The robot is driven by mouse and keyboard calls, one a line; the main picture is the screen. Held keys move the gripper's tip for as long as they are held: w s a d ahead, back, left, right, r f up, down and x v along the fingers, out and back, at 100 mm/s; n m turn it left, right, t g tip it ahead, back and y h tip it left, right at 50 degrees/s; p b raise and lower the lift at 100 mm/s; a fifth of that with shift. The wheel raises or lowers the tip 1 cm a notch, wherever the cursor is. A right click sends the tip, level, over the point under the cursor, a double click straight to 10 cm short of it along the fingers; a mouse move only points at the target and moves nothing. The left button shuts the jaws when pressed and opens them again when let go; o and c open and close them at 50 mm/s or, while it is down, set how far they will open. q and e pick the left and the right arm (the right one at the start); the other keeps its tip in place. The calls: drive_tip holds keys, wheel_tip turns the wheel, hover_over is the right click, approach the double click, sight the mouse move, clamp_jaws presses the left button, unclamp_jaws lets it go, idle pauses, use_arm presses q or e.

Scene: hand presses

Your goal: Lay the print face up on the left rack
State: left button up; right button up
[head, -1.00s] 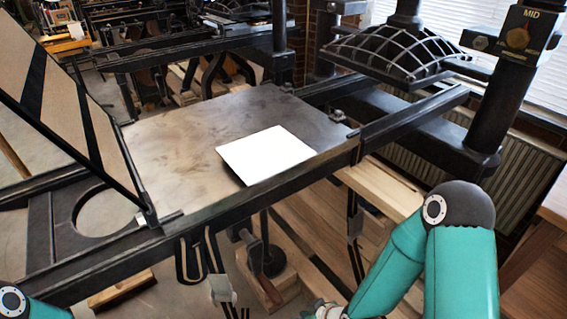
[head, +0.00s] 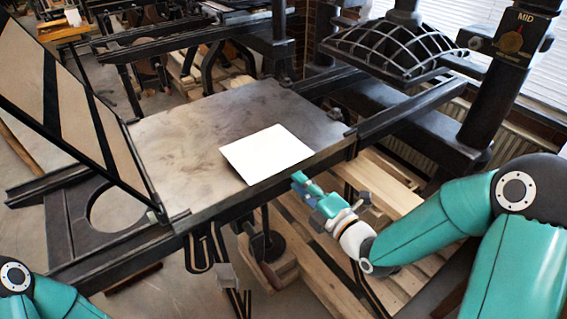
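The print (head: 267,153) is a blank white sheet in the head view. It lies flat on the grey press bed (head: 190,150), near the bed's front right edge. No image shows on its upper side. My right gripper (head: 299,181) is just in front of the bed's front rail, below and right of the print, and appears apart from it. Its fingers are small and overlap, so I cannot tell whether they are open. Of my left arm only a teal part shows at the lower left corner; its gripper is out of view. I cannot make out the left rack.
A hinged frame (head: 75,95) stands tilted up at the bed's left end. The ribbed black platen (head: 395,48) hangs at the right, beside a column with a dial marked MID (head: 511,42). Wooden beams (head: 385,185) lie below the bed. The bed around the print is clear.

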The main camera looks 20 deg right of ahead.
sight(285, 160)
drive_tip(key=x, duration=0.4)
drive_tip(key=shift+w+a+f, duration=0.15)
drive_tip(key=shift+w+f, duration=0.05)
drive_tip(key=shift+w, duration=0.1)
drive_tip(key=shift+b+x, duration=0.5)
drive_tip(key=shift+x, duration=0.3)
use_arm(q)
drive_tip(key=shift+f, duration=0.1)
use_arm(e)
drive_tip(key=shift+r, duration=0.2)
clamp_jaws()
use_arm(q)
drive_tip(key=shift+f, duration=0.15)
use_arm(e)
drive_tip(key=shift+r, duration=1.5)
